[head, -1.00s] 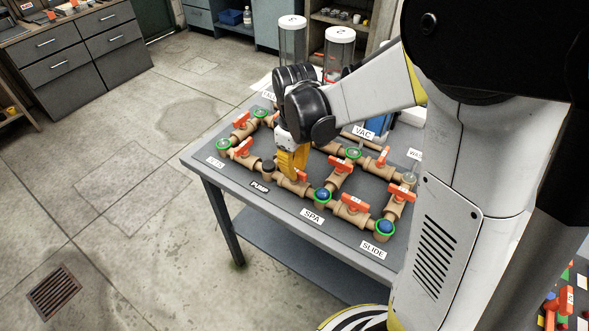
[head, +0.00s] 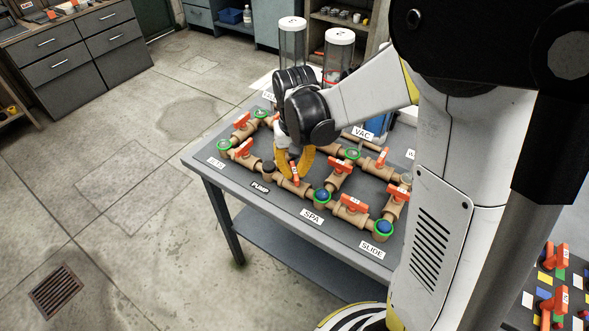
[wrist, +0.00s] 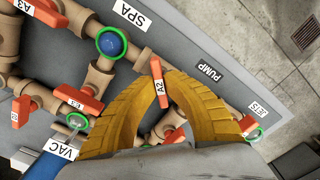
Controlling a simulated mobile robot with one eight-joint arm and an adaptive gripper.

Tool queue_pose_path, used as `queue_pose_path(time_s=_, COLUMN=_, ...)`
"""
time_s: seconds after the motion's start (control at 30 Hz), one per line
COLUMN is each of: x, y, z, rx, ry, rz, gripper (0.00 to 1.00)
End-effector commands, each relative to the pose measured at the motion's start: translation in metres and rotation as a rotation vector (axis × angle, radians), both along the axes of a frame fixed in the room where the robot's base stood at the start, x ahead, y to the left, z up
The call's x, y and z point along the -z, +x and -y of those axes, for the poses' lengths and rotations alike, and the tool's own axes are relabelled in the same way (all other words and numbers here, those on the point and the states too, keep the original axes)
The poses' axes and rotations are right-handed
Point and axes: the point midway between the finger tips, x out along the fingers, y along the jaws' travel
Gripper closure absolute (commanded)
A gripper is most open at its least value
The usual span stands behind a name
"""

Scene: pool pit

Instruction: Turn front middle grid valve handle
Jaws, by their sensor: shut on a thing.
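The front middle grid valve handle (wrist: 157,68) is orange, has an A2 label, and sits on the brown front pipe between the SPA and PUMP labels. In the wrist view it stands between my two yellow finger tips, at an angle to the pipe. In the head view, the same handle (head: 295,174) shows between the fingers. My gripper (head: 294,170) is shut on it, with curved fingers on either side; it also fills the middle of the wrist view (wrist: 156,80). The exact finger contact is partly hidden.
Other orange handles stand close by, including A3 (head: 354,203) to the right and one at the left (head: 240,149). Blue-capped, green-ringed fittings (head: 322,195) join the pipes. Clear cylinders (head: 292,42) stand behind. The floor left of the table is open.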

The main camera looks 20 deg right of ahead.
Motion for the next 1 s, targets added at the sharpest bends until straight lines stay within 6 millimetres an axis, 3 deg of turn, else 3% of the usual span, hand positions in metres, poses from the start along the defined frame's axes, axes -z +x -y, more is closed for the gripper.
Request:
queue_pose_path(time_s=0.6, x=0.0002, y=-0.0004, z=0.0, rx=0.558, ry=0.0, rz=-0.001, gripper=1.0)
queue_pose_path(time_s=1.0, x=0.0003, y=-0.0004, z=0.0, rx=0.761, ry=0.0, rz=-0.001, gripper=1.0)
